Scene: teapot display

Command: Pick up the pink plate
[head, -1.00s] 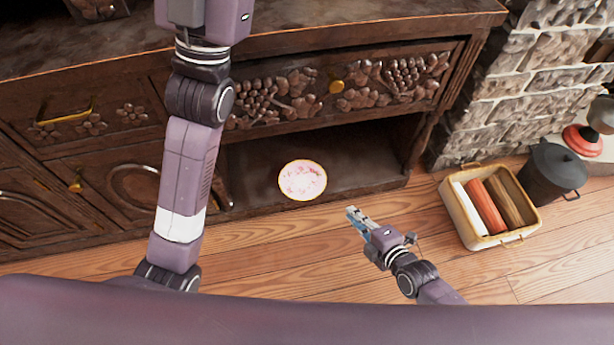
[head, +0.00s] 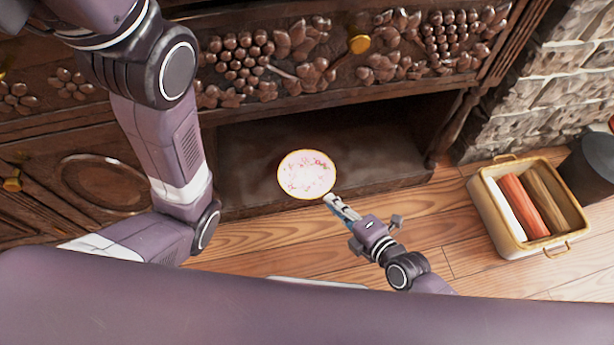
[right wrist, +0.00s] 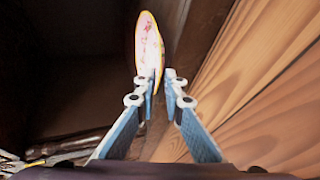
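The pink plate (head: 306,174), round with a yellow rim and a floral pattern, is in the low open compartment of the dark wooden cabinet. My right gripper (head: 331,199) reaches in from the lower right, with its fingertips at the plate's lower right rim. A gap shows between the fingers, so the gripper is open. I cannot tell whether it touches the plate. My left arm shows, but its gripper does not.
The cabinet's carved drawer (head: 290,60) with a yellow knob overhangs the compartment. A cream basket (head: 487,207) holding several rolls stands on the wooden floor at the right, near a dark pot (head: 592,168) and a stone wall (head: 560,90). Floor in front of the compartment is mostly clear.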

